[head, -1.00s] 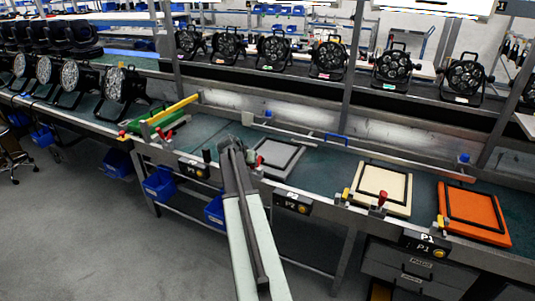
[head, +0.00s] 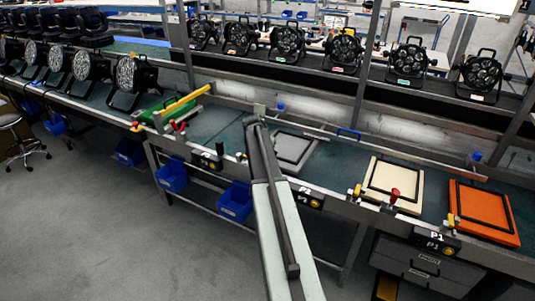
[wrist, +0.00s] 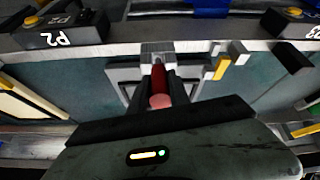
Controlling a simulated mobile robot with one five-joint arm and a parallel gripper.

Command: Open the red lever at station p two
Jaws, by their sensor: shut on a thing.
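The red lever (wrist: 159,78) stands between the two dark fingers of my gripper (wrist: 160,92) in the wrist view, with its rounded pink-red end towards the camera. My gripper is shut on it. The lever rises from a grey bracket on the bench's front rail. A P2 sign (wrist: 62,36) shows upside down beside it, and the P2 sign also shows in the head view (head: 309,197). A grey framed plate (head: 294,150) lies on the bench behind the lever. In the head view my arm hides the lever and the fingertips.
A yellow block (wrist: 221,68) stands beside the lever on the rail. To the right are a cream plate (head: 380,187), another red lever (head: 394,196) and an orange plate (head: 470,208). Blue bins (head: 235,201) hang below the bench.

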